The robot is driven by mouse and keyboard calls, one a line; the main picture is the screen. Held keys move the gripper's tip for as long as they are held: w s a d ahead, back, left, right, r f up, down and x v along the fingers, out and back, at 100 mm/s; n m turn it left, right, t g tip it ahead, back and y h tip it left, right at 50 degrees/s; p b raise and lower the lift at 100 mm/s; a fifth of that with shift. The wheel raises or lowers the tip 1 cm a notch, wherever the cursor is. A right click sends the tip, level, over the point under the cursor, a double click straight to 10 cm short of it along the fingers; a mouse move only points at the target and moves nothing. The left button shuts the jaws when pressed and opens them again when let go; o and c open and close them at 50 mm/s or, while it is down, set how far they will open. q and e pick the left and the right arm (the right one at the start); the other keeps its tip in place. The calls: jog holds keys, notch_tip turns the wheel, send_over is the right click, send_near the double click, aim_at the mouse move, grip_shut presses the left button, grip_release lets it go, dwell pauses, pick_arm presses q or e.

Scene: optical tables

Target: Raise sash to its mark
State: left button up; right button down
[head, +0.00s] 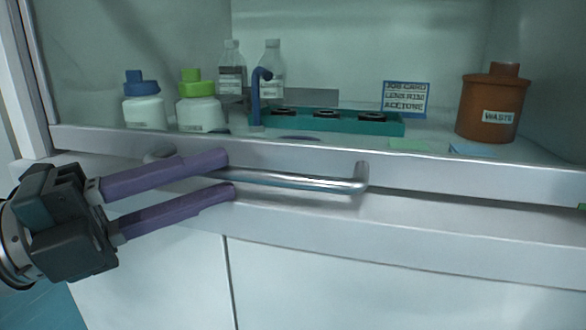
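The sash's light grey bottom rail (450,176) runs across the view, with clear glass above it. It sits low, close above the pale front ledge of the cabinet. A silver bar handle (300,181) is fixed to the rail. My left gripper (229,174) reaches in from the left with two purple fingers, one above the bar and one below it. The fingers are apart, with a gap around the bar; whether either touches it I cannot tell. The handle's left part is partly hidden behind the upper finger. No sash mark can be made out for certain. My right gripper is out of view.
Behind the glass stand a blue-capped bottle (144,105), a green-capped bottle (199,108), two clear bottles, a teal rack (385,125), a job card (406,100) and a brown waste jar (490,105). A small green patch (582,206) shows at the right edge.

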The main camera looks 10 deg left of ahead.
pick_arm(q)
jog(key=shift+x, duration=1.45)
grip_shut()
dwell(0.3)
